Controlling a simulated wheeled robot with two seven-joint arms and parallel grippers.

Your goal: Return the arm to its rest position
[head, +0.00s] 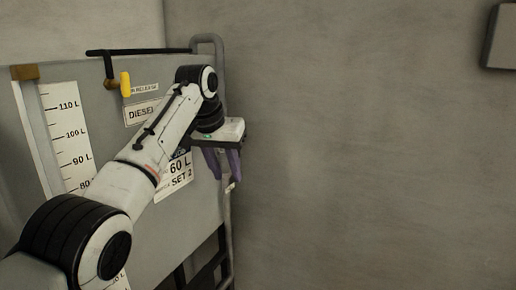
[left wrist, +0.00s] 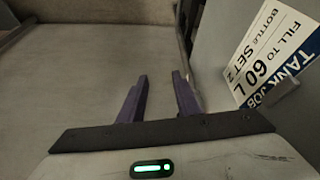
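My left arm reaches in from the left in the head view, raised in front of a grey tank panel (head: 150,235). My left gripper (head: 224,172) hangs with its purple fingers pointing down, beside the panel's right edge. In the left wrist view the fingers of the left gripper (left wrist: 160,80) stand apart with nothing between them. Bare grey floor or wall surface shows beyond them. My right gripper is in neither view.
The panel carries a litre scale (head: 68,130), a DIESEL label (head: 142,113) and a "60 L" sign (left wrist: 272,55). The right side is open before a plain wall.

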